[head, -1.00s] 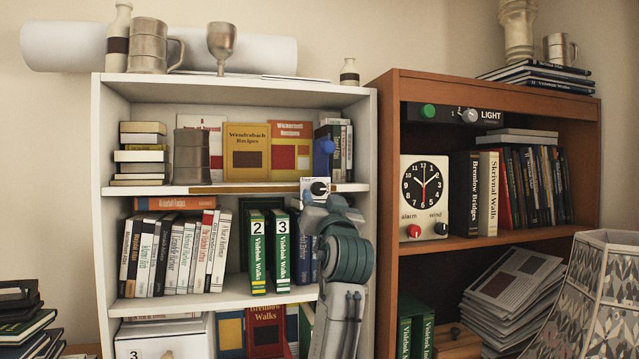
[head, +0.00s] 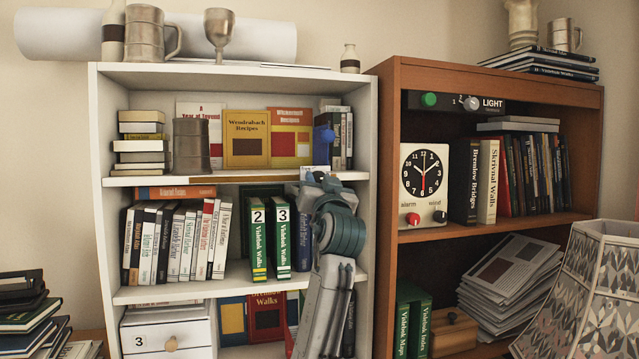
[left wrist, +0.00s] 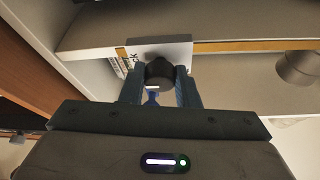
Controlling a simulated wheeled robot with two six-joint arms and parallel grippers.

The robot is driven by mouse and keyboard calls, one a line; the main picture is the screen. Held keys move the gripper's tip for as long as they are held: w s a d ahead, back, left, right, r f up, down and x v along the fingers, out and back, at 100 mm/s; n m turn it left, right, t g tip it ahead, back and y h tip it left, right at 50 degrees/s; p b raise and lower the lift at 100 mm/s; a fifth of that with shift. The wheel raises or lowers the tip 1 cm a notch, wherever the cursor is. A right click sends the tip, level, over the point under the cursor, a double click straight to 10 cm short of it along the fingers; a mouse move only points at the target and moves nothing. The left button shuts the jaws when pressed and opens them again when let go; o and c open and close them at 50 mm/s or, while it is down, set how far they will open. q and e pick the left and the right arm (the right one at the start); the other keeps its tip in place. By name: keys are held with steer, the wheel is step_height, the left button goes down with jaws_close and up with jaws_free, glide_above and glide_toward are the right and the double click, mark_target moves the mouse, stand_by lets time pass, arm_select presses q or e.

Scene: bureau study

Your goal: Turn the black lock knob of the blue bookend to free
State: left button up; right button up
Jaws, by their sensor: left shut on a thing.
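The blue bookend (head: 322,142) stands at the right end of the white bookcase's upper shelf, beside upright books. In the left wrist view, the black lock knob (left wrist: 160,72) sits in front of a white plate (left wrist: 180,50) on the shelf edge. My left gripper (left wrist: 160,88) is shut on this knob, one finger on each side. In the head view, my left gripper (head: 319,182) covers the knob and most of the plate. The knob's setting and most of the plate's lettering are hidden. My right gripper is in neither view.
The white bookcase's shelf (head: 255,176) holds books and a metal canister (head: 191,146). Green binders (head: 281,240) stand close left of my left arm. A brown bookcase (head: 387,150) with a clock (head: 424,185) is to the right. A lampshade (head: 580,295) stands at front right.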

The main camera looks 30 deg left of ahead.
arm_select(q)
steer(key=shift+w+d+r+n+g+y+b, duration=0.1)
steer(key=shift+n+g+y+b, duration=0.25)
steer(key=shift+n+g+b, duration=2.5)
steer(key=shift+w+d+r+n+g+y+b, duration=0.25)
steer(key=shift+n+g+b, duration=0.4)
steer(key=shift+n, duration=4.35)
steer(key=shift+a+f+n+g+y+b, duration=0.1)
steer(key=shift+n+g+y+b, duration=0.3)
steer(key=shift+n+g+b, duration=2.45)
steer(key=n+t+p, duration=0.2)
steer(key=shift+t, duration=0.35)
steer(key=o, duration=1)
steer(key=shift+c, duration=0.2)
